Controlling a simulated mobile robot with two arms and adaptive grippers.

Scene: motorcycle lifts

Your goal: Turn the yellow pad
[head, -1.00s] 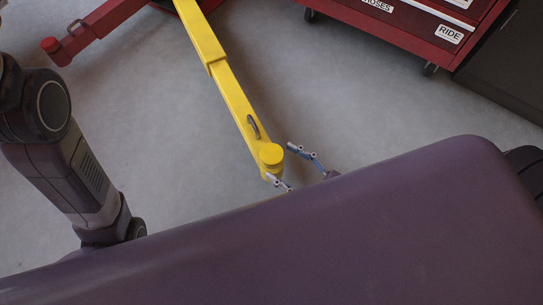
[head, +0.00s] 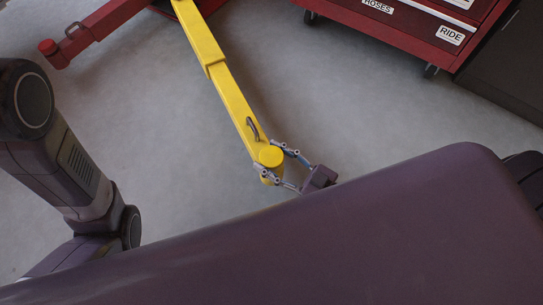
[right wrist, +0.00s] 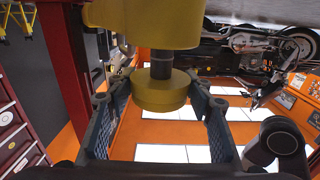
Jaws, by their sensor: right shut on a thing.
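The yellow pad (head: 271,156) is a round disc at the near end of the yellow lift arm (head: 226,88) in the head view. In the right wrist view the pad (right wrist: 161,88) hangs from a dark stem between the two fingers. My right gripper (head: 271,160) is shut on the pad, one finger on each side of it. Its fingers also frame the pad in the right wrist view (right wrist: 160,101). My left arm shows at the left of the head view, but its gripper is out of sight.
A dark handle (head: 253,128) stands on the yellow arm near the pad. A red lift arm (head: 92,30) lies at upper left. A red tool cabinet (head: 400,32) on casters stands at upper right. The grey floor (head: 150,110) between is clear.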

